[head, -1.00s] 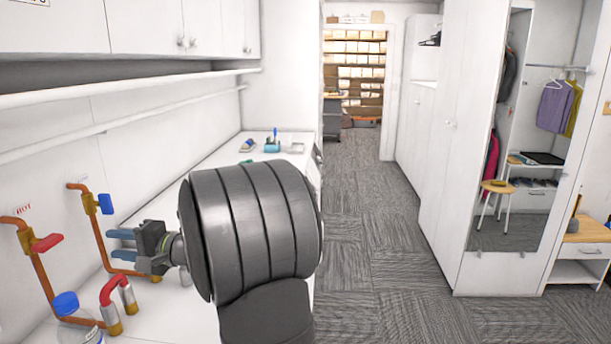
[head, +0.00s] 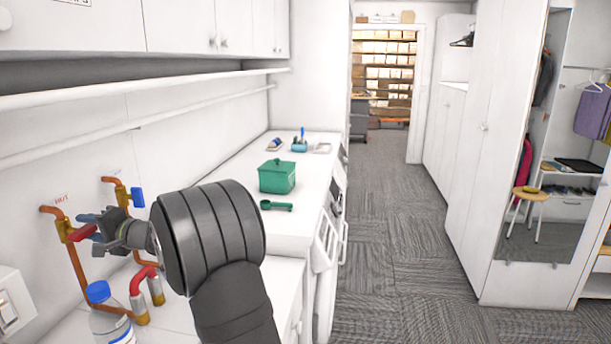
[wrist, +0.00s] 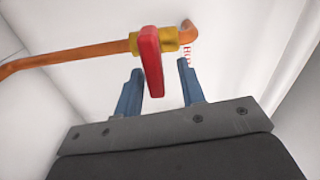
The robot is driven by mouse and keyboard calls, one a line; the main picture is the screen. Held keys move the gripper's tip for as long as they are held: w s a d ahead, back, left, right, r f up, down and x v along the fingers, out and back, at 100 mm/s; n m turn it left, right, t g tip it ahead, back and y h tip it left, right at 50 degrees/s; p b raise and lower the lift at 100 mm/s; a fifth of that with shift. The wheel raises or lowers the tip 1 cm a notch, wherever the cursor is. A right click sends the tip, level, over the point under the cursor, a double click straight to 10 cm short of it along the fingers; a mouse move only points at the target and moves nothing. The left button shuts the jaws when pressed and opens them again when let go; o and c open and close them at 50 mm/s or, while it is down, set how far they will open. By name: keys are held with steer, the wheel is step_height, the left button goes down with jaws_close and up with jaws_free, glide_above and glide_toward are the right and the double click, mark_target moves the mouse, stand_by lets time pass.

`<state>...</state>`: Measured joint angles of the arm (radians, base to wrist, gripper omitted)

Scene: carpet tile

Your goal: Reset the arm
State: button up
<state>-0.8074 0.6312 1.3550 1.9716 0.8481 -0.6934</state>
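My gripper (head: 90,233) is at the left, by the wall pipes, with its two blue fingers spread apart. In the wrist view its fingers (wrist: 161,68) show a clear gap. The red handle (wrist: 152,62) of the copper pipe marked HOT lines up with this gap, closer to the left finger. I cannot tell whether it touches. In the head view the red handle (head: 82,233) shows between the fingers. My arm hides part of the counter behind it.
A blue-handled pipe (head: 138,198) stands behind my gripper. A red U-shaped piece (head: 143,279) and a blue-capped bottle (head: 100,295) are below, in front. A green box (head: 277,176) and a green scoop (head: 275,206) lie on the white counter (head: 240,160).

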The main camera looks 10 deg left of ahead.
steer(key=shift+s+r+n, duration=0.1)
steer(key=shift+r+n, duration=0.05)
steer(key=shift+n, duration=0.85)
steer(key=shift+r+n, duration=0.1)
steer(key=shift+n, duration=0.9)
steer(key=s+d+m, duration=0.2)
steer(key=d+m, duration=0.3)
steer(key=d, duration=1.2)
steer(key=a, duration=1.1)
steer(key=a+f, duration=0.1)
steer(key=a, duration=0.5)
steer(key=shift+w, duration=0.15)
